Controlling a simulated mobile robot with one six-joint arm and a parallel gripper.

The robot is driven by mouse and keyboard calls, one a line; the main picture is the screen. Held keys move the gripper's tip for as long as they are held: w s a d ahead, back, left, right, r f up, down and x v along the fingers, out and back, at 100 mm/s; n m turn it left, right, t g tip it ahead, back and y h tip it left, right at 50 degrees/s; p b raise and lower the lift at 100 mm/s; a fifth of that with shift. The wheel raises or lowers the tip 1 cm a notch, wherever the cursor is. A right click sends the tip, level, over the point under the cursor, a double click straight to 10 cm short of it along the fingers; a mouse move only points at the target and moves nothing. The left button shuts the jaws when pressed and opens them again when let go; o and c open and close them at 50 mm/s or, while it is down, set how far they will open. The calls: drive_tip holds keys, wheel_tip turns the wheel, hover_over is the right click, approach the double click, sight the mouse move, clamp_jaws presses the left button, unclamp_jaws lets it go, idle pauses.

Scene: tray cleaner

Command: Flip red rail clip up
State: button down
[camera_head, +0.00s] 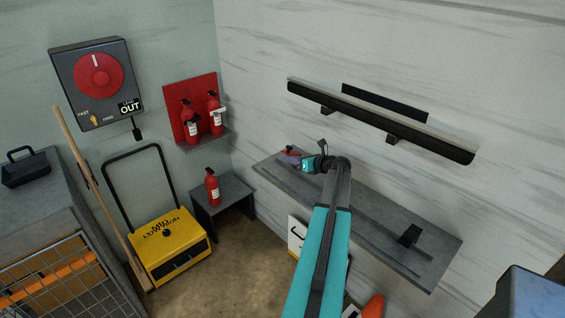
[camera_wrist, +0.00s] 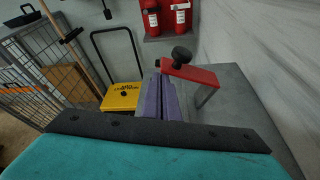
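The red rail clip (camera_wrist: 196,74) is a flat red bar over the grey shelf, with a black knob (camera_wrist: 181,54) at its near-left end. In the head view, a small red patch that looks like the clip (camera_head: 289,159) shows at the shelf's left end, partly hidden by my gripper. My gripper (camera_wrist: 160,77) has two purple fingers lying side by side, with no clear gap between them. Their tips are at the clip's left end, just left of the knob. I cannot tell whether they touch it. In the head view, my gripper (camera_head: 290,153) points left along the shelf.
The grey shelf (camera_head: 380,215) runs along the wall and carries a black block (camera_head: 410,235). A black-fronted rail (camera_head: 380,118) is mounted above. Red extinguishers (camera_head: 191,125) stand beyond the shelf's left end, near a yellow cart (camera_head: 165,265) and a leaning pole (camera_head: 90,180).

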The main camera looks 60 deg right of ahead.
drive_tip(key=s+d+r+p, duration=0.1)
drive_tip(key=s+d, duration=0.1)
drive_tip(key=d, duration=0.7)
drive_tip(key=shift+d+r, duration=0.3)
drive_tip(key=shift+r, duration=0.1)
drive_tip(key=shift+s+d, duration=0.15)
drive_tip(key=shift+d, duration=0.05)
drive_tip(key=shift+s, duration=0.2)
drive_tip(key=a+b+v, duration=0.1)
drive_tip(key=b+v, duration=0.3)
drive_tip(key=v, duration=0.9)
idle(0.6)
